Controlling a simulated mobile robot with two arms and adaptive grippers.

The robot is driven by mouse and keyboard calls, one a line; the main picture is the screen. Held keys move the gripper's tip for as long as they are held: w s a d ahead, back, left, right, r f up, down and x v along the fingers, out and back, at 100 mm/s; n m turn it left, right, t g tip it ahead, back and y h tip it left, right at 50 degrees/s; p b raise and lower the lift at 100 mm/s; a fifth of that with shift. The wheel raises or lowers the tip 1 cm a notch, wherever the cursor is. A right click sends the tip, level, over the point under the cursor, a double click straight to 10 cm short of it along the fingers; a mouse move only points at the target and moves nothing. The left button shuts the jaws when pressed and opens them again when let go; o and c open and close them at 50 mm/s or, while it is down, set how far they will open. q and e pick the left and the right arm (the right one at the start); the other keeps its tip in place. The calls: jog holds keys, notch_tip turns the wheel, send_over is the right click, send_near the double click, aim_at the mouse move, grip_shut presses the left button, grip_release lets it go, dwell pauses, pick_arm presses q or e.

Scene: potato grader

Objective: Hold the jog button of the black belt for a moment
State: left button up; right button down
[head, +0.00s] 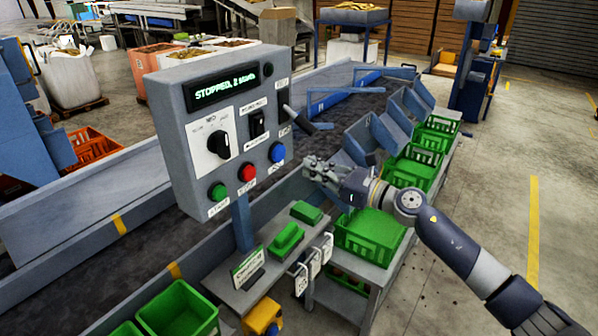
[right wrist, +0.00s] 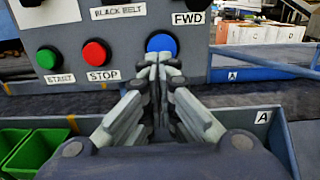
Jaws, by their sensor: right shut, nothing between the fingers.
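The grey control box (head: 215,135) stands on a post beside the dark belt (head: 75,225), its display reading "STOPPED". The blue round jog button (head: 277,152) is at the lower right of its face, beside the red stop (head: 248,173) and green start (head: 217,191) buttons. My right gripper (head: 308,165) is shut and empty, just right of the blue button with a small gap in the head view. In the right wrist view the closed fingertips (right wrist: 154,60) overlap the lower edge of the blue button (right wrist: 160,42). My left gripper is out of view.
A lever (head: 305,120) sticks out from the box's right side, above my gripper. A small shelf (head: 250,290) with green blocks lies below. Green crates (head: 372,235) line the bench under my right arm. Open floor lies to the right.

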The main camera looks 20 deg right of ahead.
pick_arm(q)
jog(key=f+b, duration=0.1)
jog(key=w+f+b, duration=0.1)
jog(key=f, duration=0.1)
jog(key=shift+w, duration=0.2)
pick_arm(e)
jog(key=v, duration=0.4)
jog(key=f+v, duration=0.1)
jog(key=shift+s+d, duration=0.15)
jog(key=shift+d, duration=0.3)
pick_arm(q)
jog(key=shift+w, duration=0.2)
